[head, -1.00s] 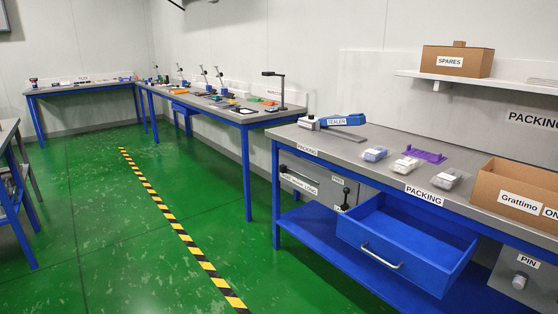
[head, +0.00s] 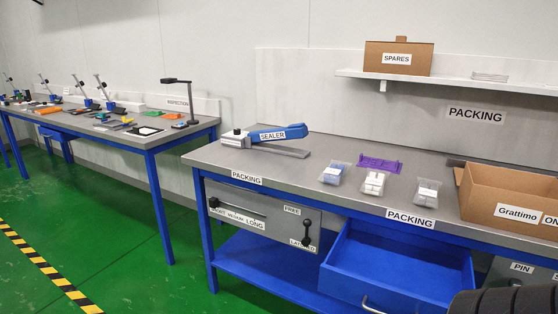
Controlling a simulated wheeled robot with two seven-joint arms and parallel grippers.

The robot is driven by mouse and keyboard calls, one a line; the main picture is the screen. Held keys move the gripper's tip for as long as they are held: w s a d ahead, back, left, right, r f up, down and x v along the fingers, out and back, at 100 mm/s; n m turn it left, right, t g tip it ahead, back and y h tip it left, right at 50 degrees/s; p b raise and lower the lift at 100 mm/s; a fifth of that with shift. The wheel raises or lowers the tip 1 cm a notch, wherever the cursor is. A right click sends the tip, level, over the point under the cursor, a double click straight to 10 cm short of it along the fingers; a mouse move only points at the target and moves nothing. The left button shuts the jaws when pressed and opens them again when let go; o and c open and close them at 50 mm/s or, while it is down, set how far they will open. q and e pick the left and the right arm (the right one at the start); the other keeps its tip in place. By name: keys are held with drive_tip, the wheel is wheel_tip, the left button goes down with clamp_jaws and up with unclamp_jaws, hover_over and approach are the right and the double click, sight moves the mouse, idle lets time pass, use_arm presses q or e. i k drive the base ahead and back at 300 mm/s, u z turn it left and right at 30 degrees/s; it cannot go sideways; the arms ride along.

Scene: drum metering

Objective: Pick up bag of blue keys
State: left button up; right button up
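In the head view, a clear bag of blue keys (head: 334,173) lies on the packing bench (head: 290,185), left of two similar bags. The middle bag (head: 373,183) and the right bag (head: 426,193) hold whitish pieces. A purple rack (head: 380,164) lies just behind the bags. Neither of my grippers is in view. A dark ribbed shape at the bottom right corner may be part of my own arm; I cannot tell.
A blue sealer (head: 278,133) stands at the bench's left. An open cardboard box (head: 510,200) stands at the right. The blue drawer (head: 398,262) below the front edge is pulled open. A spares box (head: 398,57) sits on the shelf. Green floor is clear at the left.

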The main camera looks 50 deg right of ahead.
sight(335, 172)
drive_tip(key=z, duration=0.55)
drive_tip(key=i, duration=1.7)
drive_tip(key=z, duration=1.05)
